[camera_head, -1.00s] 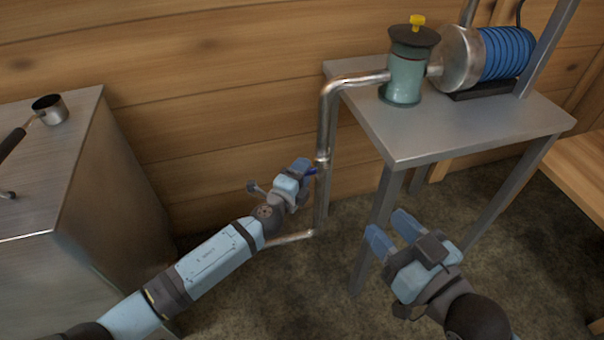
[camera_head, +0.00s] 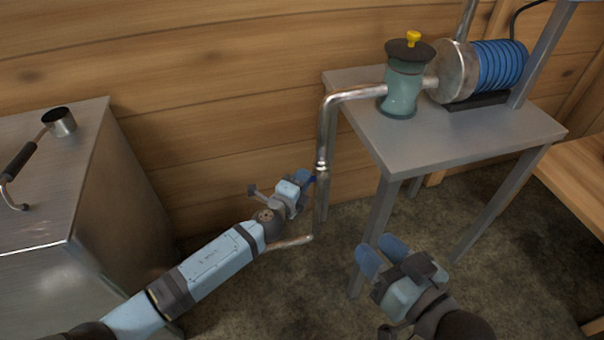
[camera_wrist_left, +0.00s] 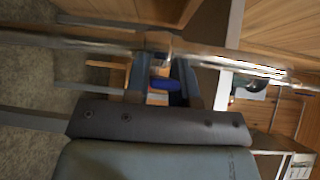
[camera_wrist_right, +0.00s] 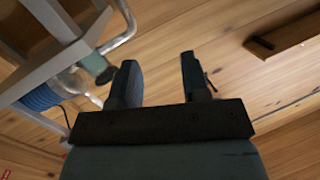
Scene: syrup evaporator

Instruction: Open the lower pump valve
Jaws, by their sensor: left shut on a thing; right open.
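The lower pump valve is on the vertical steel pipe (camera_head: 325,125) left of the pump table. Its blue handle (camera_wrist_left: 165,85) shows between my left gripper's fingers in the left wrist view, and a bit of blue shows at the fingertips in the head view. My left gripper (camera_head: 309,180) is at the pipe, shut on the blue handle, and its fingers hide part of it. In the left wrist view the pipe (camera_wrist_left: 100,40) runs across just beyond the fingertips. My right gripper (camera_head: 381,256) is open and empty, in front of the table's near leg.
The steel table (camera_head: 455,140) carries a green pump housing (camera_head: 403,92) with a yellow knob (camera_head: 413,38) and a blue ribbed motor (camera_head: 498,65). A metal cabinet (camera_head: 130,190) with a ladle (camera_head: 60,122) stands left. A wooden bench (camera_head: 580,185) is at right.

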